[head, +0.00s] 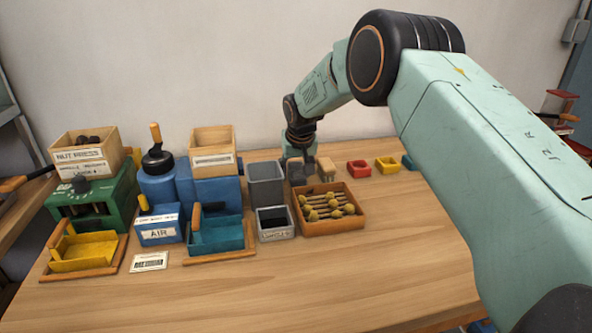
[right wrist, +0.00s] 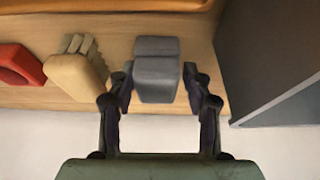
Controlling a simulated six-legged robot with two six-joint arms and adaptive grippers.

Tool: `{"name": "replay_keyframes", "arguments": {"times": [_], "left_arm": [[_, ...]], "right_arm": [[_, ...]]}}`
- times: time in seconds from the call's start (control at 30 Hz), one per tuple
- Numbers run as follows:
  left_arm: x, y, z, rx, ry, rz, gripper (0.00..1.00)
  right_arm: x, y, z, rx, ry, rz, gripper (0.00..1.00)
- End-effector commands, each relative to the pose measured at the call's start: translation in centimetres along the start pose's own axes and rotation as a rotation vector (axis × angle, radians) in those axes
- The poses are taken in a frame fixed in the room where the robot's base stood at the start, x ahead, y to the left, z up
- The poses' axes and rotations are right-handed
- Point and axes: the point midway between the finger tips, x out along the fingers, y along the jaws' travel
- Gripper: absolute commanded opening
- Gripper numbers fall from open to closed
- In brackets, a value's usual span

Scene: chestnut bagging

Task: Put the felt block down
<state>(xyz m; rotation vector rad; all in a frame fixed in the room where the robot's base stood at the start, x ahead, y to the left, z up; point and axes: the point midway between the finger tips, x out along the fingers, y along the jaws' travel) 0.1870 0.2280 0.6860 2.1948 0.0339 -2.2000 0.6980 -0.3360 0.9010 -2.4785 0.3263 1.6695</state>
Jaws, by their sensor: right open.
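The grey felt block (right wrist: 157,75) is between the fingers of my right gripper (right wrist: 158,88) in the right wrist view. It appears to sit on the wooden table. The gripper is open, with a finger on each side of the block and a narrow gap at the right finger. In the head view my right gripper (head: 298,160) reaches down at the back of the table, and the block (head: 296,173) shows only in part below it. My left gripper is in neither view.
A beige brush (right wrist: 75,75) stands close beside the block, with a red dish (head: 359,168) beyond it. A dark grey bin (head: 265,183) stands on the other side. A wooden tray (head: 335,229) of yellow-headed tools lies in front. The front of the table (head: 300,285) is clear.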

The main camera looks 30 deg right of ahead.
Motion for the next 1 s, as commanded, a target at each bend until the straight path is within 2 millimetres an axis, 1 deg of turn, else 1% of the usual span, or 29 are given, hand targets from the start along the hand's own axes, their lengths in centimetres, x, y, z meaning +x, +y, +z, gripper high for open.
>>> {"name": "replay_keyframes", "arguments": {"times": [0.07,0.17,0.27,0.4,0.6,0.7,0.8,1.0], "left_arm": [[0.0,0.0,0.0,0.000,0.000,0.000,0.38],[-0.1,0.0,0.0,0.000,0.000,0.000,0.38],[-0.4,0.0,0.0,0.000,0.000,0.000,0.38],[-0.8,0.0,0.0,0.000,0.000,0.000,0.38],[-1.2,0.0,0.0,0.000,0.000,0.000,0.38],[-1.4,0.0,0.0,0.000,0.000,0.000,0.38],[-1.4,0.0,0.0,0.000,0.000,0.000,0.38],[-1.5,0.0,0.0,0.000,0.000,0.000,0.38]], "right_arm": [[-0.1,0.0,-0.1,0.000,0.001,0.000,0.50],[-0.9,0.0,-0.3,0.000,0.002,-0.001,0.50],[-2.5,0.0,-0.3,-0.001,0.003,-0.001,0.50],[-5.5,0.0,-0.4,0.000,0.004,-0.002,0.50],[-9.4,0.0,-0.3,0.000,0.002,-0.001,0.50],[-10.8,0.0,-0.3,0.000,0.002,-0.001,0.50],[-11.8,0.0,-0.3,0.000,0.002,0.000,0.50],[-12.5,0.0,-0.2,0.000,0.000,0.000,0.50]]}}
